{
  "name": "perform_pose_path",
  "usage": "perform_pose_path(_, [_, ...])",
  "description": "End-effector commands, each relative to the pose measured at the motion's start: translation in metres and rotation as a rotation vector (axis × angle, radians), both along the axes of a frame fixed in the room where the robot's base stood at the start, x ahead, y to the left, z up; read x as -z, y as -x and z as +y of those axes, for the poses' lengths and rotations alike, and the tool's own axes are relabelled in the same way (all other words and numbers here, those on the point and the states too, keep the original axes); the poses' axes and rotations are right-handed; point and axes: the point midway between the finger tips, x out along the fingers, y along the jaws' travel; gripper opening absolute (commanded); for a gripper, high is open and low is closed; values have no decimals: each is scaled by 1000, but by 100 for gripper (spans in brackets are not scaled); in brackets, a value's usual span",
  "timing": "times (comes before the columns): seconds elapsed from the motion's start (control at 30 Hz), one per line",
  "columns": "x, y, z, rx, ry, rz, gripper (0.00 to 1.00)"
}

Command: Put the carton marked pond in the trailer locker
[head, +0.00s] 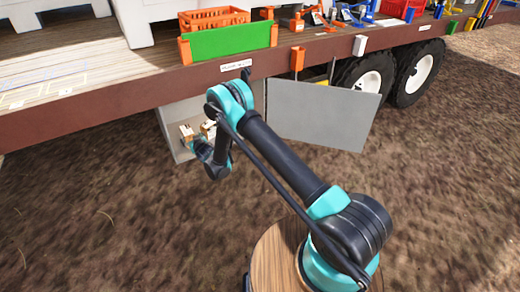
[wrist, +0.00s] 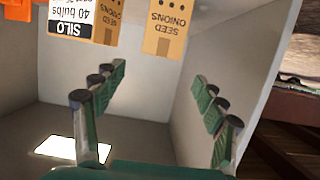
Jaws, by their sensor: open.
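The trailer locker (head: 182,115) is an open grey box under the trailer bed, with its grey door (head: 322,115) swung out to the right. My gripper (wrist: 158,78) is open and empty, with its green-padded fingers apart inside the locker. In the wrist view, a carton marked SILO (wrist: 70,18) and a plain-faced carton reading seed onions (wrist: 165,28) are at the top edge, beyond the fingertips. Two small cartons show at the locker in the head view, one of them here (head: 187,132). I see no carton whose label reads pond.
Trailer wheels (head: 365,75) are behind the door on the right. Locker walls (wrist: 185,120) close in around my gripper. Bare soil in front is clear.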

Motion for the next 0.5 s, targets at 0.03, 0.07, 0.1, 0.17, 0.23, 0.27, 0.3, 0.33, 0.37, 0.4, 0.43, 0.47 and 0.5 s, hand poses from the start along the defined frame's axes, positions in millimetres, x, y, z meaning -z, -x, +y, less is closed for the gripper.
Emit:
perform_pose_path(0.03, [0, 0, 0, 1, 0, 0, 72])
perform_pose_path(0.07, [-1, -1, -1, 2, 1, 1, 72])
perform_pose_path(0.1, [-4, -2, -4, 6, 3, 3, 72])
perform_pose_path(0.17, [-12, -7, -12, 18, 9, 11, 72])
perform_pose_path(0.23, [-26, -13, -28, 40, 21, 26, 72])
perform_pose_path(0.27, [-35, -16, -37, 53, 27, 35, 72])
perform_pose_path(0.3, [-46, -21, -51, 71, 37, 49, 72])
perform_pose_path(0.33, [-56, -23, -62, 85, 45, 59, 72])
perform_pose_path(0.37, [-65, -26, -75, 100, 54, 71, 72])
perform_pose_path(0.4, [-78, -28, -91, 121, 64, 89, 72])
perform_pose_path(0.43, [-87, -29, -104, 135, 74, 102, 72])
perform_pose_path(0.47, [-96, -30, -117, 149, 81, 113, 72])
perform_pose_path(0.5, [-108, -30, -133, 167, 91, 132, 72])
